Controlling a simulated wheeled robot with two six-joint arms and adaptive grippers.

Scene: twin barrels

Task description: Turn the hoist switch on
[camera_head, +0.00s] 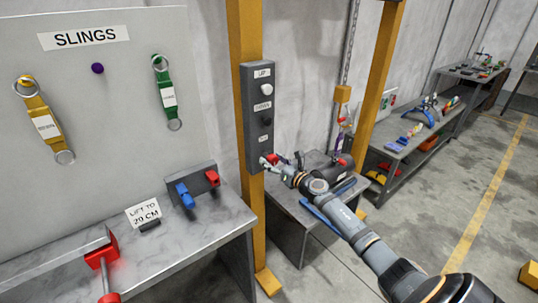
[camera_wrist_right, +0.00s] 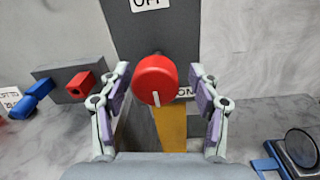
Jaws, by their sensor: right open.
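The hoist switch is a round red knob (camera_wrist_right: 155,80) low on a dark grey control box (camera_head: 258,100). In the wrist view a short white mark shows at the knob's lower edge. A label that seems to read OFF (camera_wrist_right: 150,4) is above it, cut by the frame, and part of a label ending in N shows at its lower right. My right gripper (camera_wrist_right: 160,98) is open, with one finger on each side of the knob and gaps on both sides. In the head view this gripper (camera_head: 272,162) is at the box's lower end. My left gripper is out of view.
The box hangs on a yellow post (camera_head: 245,40), with a white UP button (camera_head: 266,90) and a black button (camera_head: 266,122) above the knob. A bench (camera_head: 200,240) with blue and red pegs is left. A low table (camera_head: 290,215) stands beneath my right arm.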

